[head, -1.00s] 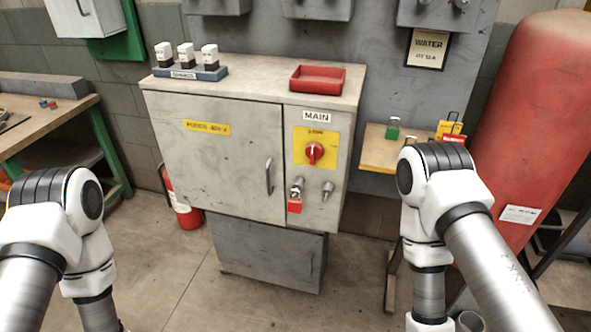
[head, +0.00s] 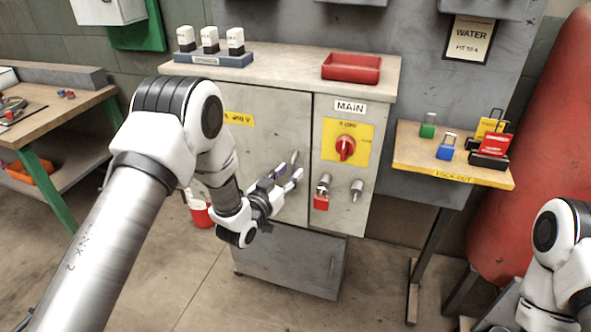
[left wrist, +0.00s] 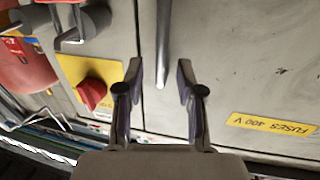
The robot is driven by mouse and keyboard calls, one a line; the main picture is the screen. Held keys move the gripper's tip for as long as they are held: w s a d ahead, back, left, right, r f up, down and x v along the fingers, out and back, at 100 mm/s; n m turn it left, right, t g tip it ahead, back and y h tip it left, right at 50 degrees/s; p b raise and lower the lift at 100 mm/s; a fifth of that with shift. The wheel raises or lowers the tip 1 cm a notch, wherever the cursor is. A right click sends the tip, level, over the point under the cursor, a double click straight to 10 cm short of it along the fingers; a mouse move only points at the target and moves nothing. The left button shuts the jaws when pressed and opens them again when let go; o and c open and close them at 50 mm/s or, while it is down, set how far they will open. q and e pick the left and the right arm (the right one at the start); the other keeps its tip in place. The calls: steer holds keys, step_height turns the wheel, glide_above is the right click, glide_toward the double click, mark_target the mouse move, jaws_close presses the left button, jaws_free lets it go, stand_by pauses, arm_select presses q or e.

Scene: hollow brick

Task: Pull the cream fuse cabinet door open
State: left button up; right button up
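The cream fuse cabinet door (head: 285,128) is closed, flush beside the panel with the red MAIN switch. Its vertical bar handle (head: 294,158) is partly hidden by my left gripper (head: 288,173). In the left wrist view the handle (left wrist: 163,45) runs between the two spread fingertips of my left gripper (left wrist: 159,75), with gaps on both sides. My left gripper is open; how deep the handle sits between the fingers is hard to tell. The door's yellow fuse label (left wrist: 272,124) appears upside down in that view. My right gripper is out of view; only part of that arm shows at the right.
Right of the door are the red rotary switch (head: 345,148), a red padlock (head: 321,202) and a key-like knob (head: 357,189). A red tray (head: 352,68) and a fuse rack (head: 213,60) sit on top. A lockout shelf (head: 415,158) stands to the right.

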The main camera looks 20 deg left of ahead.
arm_select(q)
steer(key=shift+x, duration=1.25)
